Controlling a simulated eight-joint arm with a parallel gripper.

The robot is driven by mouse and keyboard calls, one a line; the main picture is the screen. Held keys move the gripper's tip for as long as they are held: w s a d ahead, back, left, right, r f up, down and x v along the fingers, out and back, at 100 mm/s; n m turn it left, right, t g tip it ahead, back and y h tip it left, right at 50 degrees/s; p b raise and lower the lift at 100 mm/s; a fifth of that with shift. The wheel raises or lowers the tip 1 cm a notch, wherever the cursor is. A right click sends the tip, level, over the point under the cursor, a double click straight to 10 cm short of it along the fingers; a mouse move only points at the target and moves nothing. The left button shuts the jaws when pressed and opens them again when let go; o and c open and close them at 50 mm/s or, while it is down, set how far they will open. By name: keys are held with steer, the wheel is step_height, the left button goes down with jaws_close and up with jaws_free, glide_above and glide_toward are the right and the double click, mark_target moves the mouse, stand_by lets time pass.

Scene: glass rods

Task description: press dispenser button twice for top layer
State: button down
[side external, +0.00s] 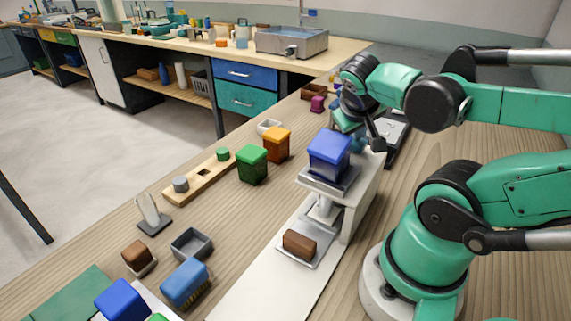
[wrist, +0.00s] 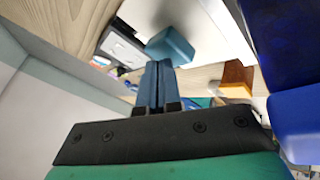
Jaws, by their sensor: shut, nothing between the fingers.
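The dispenser (side external: 361,190) is a white stand with a blue box-shaped hopper (side external: 330,150) on top and a spout below. A brown block (side external: 300,245) lies on the grey plate under the spout. In the wrist view, a teal block that looks like the button (wrist: 170,46) sits on a white surface just beyond my fingertips. My gripper (wrist: 159,65) is shut and empty, its dark blue fingers together. In the side view it is behind the hopper, partly hidden; contact with the button cannot be told. The hopper (wrist: 295,105) fills the wrist view's right side.
Green (side external: 252,165) and orange (side external: 277,144) lidded containers stand left of the dispenser. A wooden holder (side external: 200,178), a grey tray (side external: 191,244) and a blue brush (side external: 185,284) lie nearer the front. A black-and-white device (side external: 395,135) sits behind the dispenser.

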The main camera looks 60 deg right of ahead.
mark_target(356, 144)
stand_by(0.3)
steer(key=shift+r, duration=2.6)
steer(key=shift+r, duration=0.1)
stand_by(0.5)
steer(key=r, duration=0.4)
steer(key=shift+d+r, duration=0.2)
steer(key=shift+d, duration=0.15)
steer(key=shift+f, duration=4.4)
steer(key=shift+w+f, duration=0.1)
steer(key=shift+f, duration=0.1)
